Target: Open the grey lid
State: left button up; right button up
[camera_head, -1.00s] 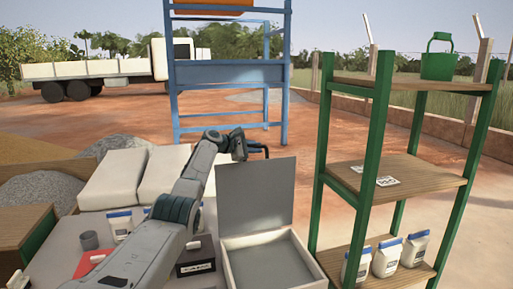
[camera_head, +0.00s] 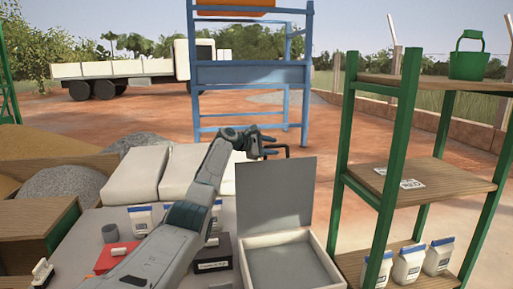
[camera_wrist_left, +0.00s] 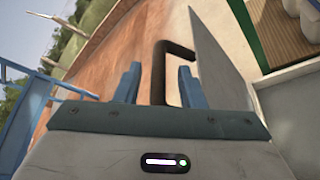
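The grey lid (camera_head: 275,195) stands upright, open, at the back of a pale box (camera_head: 290,262). A dark bracket-shaped handle (camera_head: 284,150) sticks out behind its top edge. In the left wrist view the handle (camera_wrist_left: 158,75) lies between two blue fingers, with gaps on both sides, and the lid (camera_wrist_left: 222,60) is seen nearly edge-on to its right. My left gripper (camera_head: 256,142) is open near the handle, just beyond the lid's top edge. My right gripper is not in view.
A red box (camera_head: 115,258), a grey cup (camera_head: 109,233) and a black box (camera_head: 212,262) are on the table left of the box. White sacks (camera_head: 135,177) lie behind. A green-post shelf (camera_head: 395,140) stands close on the right.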

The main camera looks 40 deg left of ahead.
pick_arm(q)
jog(key=b+v, duration=0.3)
jog(key=v, duration=0.5)
jog(key=shift+b, duration=0.3)
jog(key=shift+s+a, duration=0.1)
